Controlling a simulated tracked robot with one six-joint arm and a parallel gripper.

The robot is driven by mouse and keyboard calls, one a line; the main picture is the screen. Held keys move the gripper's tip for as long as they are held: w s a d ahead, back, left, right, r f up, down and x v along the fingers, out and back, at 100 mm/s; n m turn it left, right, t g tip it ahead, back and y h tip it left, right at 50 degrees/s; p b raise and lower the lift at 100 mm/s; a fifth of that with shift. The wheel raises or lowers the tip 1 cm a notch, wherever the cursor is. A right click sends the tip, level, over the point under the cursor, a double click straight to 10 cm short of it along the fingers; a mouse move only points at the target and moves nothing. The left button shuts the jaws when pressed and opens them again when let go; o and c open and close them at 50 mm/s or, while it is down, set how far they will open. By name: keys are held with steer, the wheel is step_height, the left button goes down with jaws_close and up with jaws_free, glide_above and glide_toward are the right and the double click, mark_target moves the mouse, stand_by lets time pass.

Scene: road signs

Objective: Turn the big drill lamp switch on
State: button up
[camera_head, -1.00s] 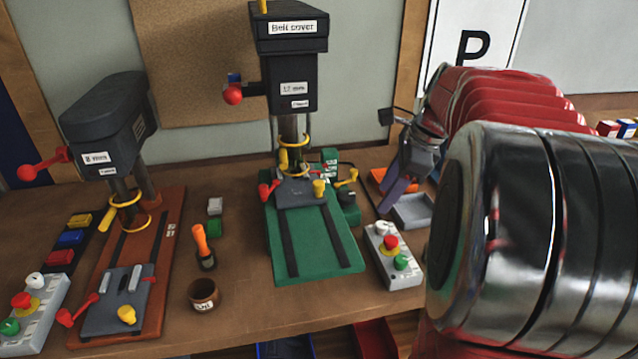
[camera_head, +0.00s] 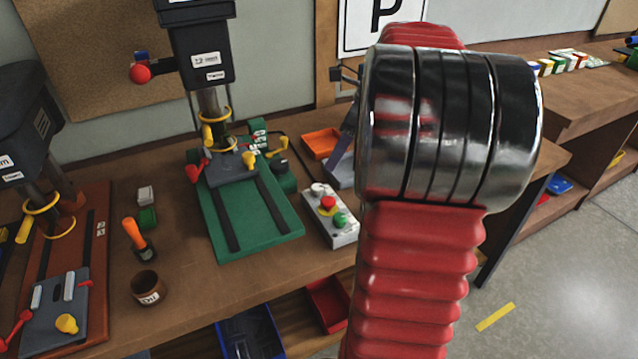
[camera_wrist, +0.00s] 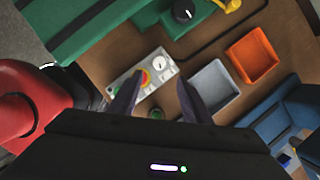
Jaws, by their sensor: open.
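The big drill (camera_head: 205,75) has a green base (camera_head: 250,218) and stands at the back of the bench. Right of it lies a light grey control box (camera_head: 338,232) with a white knob (camera_head: 318,189), a red button on yellow (camera_head: 327,204) and a green button (camera_head: 340,220). In the wrist view the box (camera_wrist: 128,84) lies beyond my gripper (camera_wrist: 160,98), its white knob (camera_wrist: 160,62) at the far right end. My gripper is open and empty; its left finger overlaps part of the box. In the head view my arm hides most of the gripper.
An orange tray (camera_head: 320,143) and a grey tray (camera_wrist: 212,84) lie right of the box. A smaller drill (camera_head: 30,130) stands at the left, with a brown pot (camera_head: 149,288) between the drills. Blue (camera_head: 250,335) and red (camera_head: 328,303) bins sit below the bench.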

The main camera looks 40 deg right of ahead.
mark_target(318, 186)
steer(key=x, duration=1.1)
steer(key=shift+w+f, duration=0.1)
steer(key=shift+f, duration=0.25)
